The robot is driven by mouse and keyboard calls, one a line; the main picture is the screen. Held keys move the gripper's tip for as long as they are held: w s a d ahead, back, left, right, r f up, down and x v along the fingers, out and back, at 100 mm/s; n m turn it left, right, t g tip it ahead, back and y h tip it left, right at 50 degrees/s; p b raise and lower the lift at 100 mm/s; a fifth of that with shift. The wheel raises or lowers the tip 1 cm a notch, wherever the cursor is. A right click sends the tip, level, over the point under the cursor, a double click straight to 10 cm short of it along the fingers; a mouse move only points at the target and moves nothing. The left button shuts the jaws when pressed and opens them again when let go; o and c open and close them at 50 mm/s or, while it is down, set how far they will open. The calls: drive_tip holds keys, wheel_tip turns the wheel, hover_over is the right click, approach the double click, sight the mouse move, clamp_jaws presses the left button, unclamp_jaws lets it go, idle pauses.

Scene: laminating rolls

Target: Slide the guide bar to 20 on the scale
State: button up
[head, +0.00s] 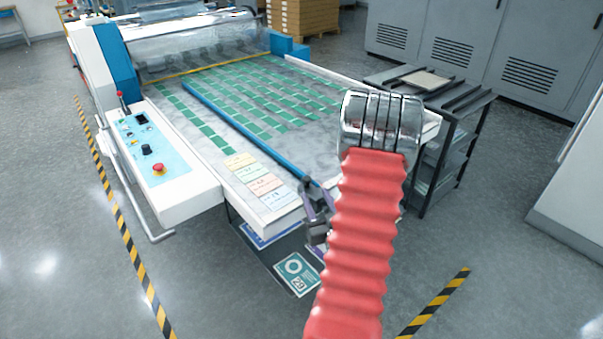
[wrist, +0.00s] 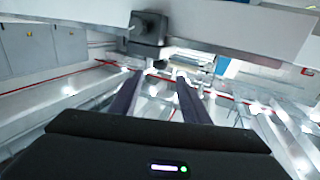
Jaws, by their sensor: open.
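The guide bar (head: 247,134) is a long blue bar lying along the machine's bed (head: 305,135), over a surface with green patches. Its near end reaches the bed's front edge, close to my gripper (head: 316,200). My gripper's purple fingers are open and partly hidden behind my red arm sleeve. In the wrist view my gripper (wrist: 157,74) shows two dark fingers apart with nothing held between them. A black block (wrist: 148,28), possibly the bar's handle, is just beyond and slightly left of the fingertips. I cannot make out any scale marks or numbers.
Coloured cards (head: 262,180) lie at the bed's front left. A control panel (head: 145,140) with a red button is on the left. A dark rack (head: 455,130) stands right of the bed. Striped tape (head: 125,235) marks the floor; open floor lies in front.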

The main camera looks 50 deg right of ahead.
sight(302, 172)
idle(0.3)
drive_tip(key=x, duration=1.4)
drive_tip(key=shift+s, duration=0.1)
drive_tip(key=shift+c, duration=0.5)
clamp_jaws()
drive_tip(key=shift+a, duration=0.2)
drive_tip(key=shift+d, duration=0.1)
